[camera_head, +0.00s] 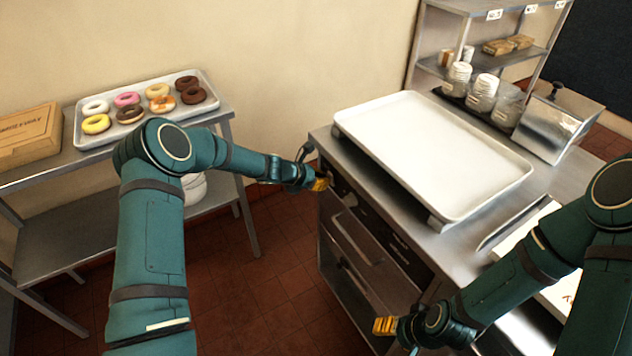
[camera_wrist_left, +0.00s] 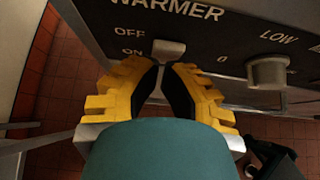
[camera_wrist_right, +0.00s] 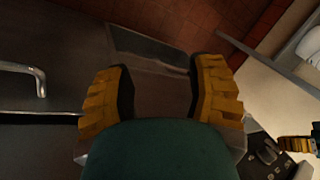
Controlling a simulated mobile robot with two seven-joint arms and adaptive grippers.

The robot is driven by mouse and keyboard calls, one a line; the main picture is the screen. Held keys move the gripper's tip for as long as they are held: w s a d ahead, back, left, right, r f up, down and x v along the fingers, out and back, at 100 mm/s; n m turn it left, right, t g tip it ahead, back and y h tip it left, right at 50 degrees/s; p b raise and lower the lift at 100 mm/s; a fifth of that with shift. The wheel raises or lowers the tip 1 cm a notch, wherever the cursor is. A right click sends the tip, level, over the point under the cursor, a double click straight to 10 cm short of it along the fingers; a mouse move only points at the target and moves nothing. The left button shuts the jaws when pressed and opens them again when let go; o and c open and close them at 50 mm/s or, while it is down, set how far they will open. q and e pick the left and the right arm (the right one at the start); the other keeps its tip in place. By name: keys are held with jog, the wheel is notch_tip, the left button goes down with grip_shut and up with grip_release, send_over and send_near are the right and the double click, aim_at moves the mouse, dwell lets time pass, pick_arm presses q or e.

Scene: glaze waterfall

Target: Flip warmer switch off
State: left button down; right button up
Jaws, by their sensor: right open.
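The warmer switch (camera_wrist_left: 168,48) is a small pale lever on the dark panel, beside the OFF and ON labels in the left wrist view. It lies nearer the ON label's right side. My left gripper (camera_wrist_left: 160,68) has its yellow fingers drawn together, tips just below the switch; I cannot tell if they touch it. In the head view, my left gripper (camera_head: 320,183) is at the left end of the warmer's front panel (camera_head: 375,218), and the switch is hidden. My right gripper (camera_wrist_right: 160,72) is open and empty; in the head view it (camera_head: 385,326) is low before the counter.
A round knob (camera_wrist_left: 268,71) marked LOW sits right of the switch. A large white tray (camera_head: 440,150) rests on top of the counter. A donut tray (camera_head: 205,117) and a cardboard box (camera_head: 28,135) stand on the left table. Open floor (camera_head: 270,285) lies between table and counter.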

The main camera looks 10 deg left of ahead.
pick_arm(q)
jog(key=p, duration=0.4)
jog(key=g+y+p, duration=0.1)
jog(key=p, duration=0.3)
jog(key=shift+w+d+r+g+y, duration=0.25)
jog(key=shift+w+d+g+y, duration=0.05)
jog(key=shift+w+d, duration=0.1)
jog(key=shift+r, duration=0.1)
jog(key=shift+r+p, duration=0.7)
jog(key=shift+r, duration=0.05)
